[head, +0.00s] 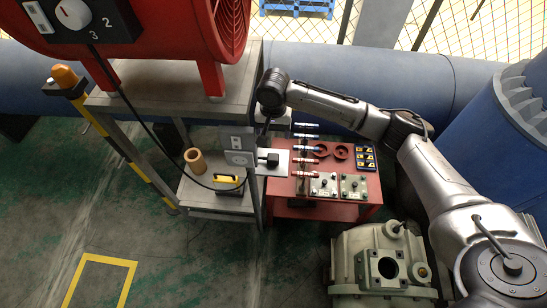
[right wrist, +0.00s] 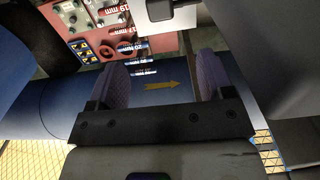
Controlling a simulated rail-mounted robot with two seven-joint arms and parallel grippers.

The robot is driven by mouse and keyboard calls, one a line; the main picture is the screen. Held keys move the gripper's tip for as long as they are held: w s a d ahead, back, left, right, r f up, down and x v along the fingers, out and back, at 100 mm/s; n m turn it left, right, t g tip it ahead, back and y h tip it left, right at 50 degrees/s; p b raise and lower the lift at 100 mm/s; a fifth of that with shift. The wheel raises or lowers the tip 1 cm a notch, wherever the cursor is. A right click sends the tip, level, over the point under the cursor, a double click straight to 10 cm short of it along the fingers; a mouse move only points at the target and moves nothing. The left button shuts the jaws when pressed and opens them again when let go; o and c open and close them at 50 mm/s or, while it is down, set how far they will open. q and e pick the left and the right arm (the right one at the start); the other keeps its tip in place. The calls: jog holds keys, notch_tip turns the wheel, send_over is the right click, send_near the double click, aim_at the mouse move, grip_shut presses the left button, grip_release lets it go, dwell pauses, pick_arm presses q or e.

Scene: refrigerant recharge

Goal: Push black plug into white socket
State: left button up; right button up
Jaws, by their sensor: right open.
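A small black plug (head: 268,159) sits at a light plate (head: 281,167) at the right end of the small shelf unit. A thin black cable (head: 166,151) loops down from the red machine towards the plug. A grey box with a whitish face (head: 237,143), perhaps the white socket, stands just left of the plug. I cannot tell whether plug and box touch. My right gripper (head: 266,124) is above the plug, apart from it. In the right wrist view my right gripper (right wrist: 162,80) is open and empty, with a white plate (right wrist: 165,24) beyond its fingers. My left gripper is out of view.
A red table (head: 284,210) with tools, red rings and gauge boxes stands to the right. A tan cylinder (head: 195,161) and a yellow device (head: 229,179) are on the lower shelf. The red machine (head: 150,30) stands above left. Open floor lies in front.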

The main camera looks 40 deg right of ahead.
jog(key=b, duration=0.2)
send_over(273, 155)
notch_tip(273, 155, down, 8)
jog(key=shift+s+r, duration=0.1)
jog(key=shift+s, duration=0.05)
jog(key=shift+f, duration=0.4)
jog(key=shift+f, duration=0.1)
jog(key=shift+f+b, duration=1.05)
jog(key=shift+f, duration=1.5)
